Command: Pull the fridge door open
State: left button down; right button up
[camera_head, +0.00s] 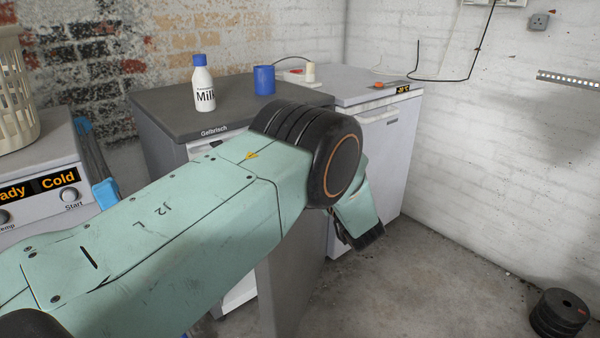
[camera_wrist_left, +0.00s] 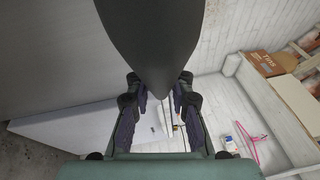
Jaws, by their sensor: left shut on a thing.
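The fridge (camera_head: 160,135) with a dark grey top and the label "Gelbrisch" stands left of centre in the head view, mostly behind my left arm. A grey panel (camera_head: 285,290), apparently its door, juts forward below my arm, and a white strip shows left of it. In the wrist view my left gripper (camera_wrist_left: 160,88) has its fingers on either side of a dark, tapering piece (camera_wrist_left: 150,35), apparently part of the door; whether handle or edge I cannot tell. My right gripper is out of view.
A milk bottle (camera_head: 204,85) and a blue cup (camera_head: 264,80) stand on the fridge. A white appliance (camera_head: 388,150) stands to its right, a panelled machine (camera_head: 45,185) to its left. Black discs (camera_head: 560,312) lie at bottom right; the floor before them is clear.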

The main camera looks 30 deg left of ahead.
pick_arm(q)
jog(key=shift+w+d+n+g+y+b, duration=0.25)
jog(key=shift+d+g+b, duration=0.15)
jog(key=shift+d, duration=0.35)
jog(key=shift+w+d+n+g+y+b, duration=0.2)
jog(key=shift+w+d+g+b, duration=0.1)
jog(key=shift+d+b, duration=0.3)
jog(key=shift+w+d+n+g+y+b, duration=0.15)
jog(key=shift+w+d+g+y+b, duration=0.15)
jog(key=shift+d, duration=0.55)
jog(key=c, duration=1.2)
grip_release()
jog(key=shift+o, duration=0.2)
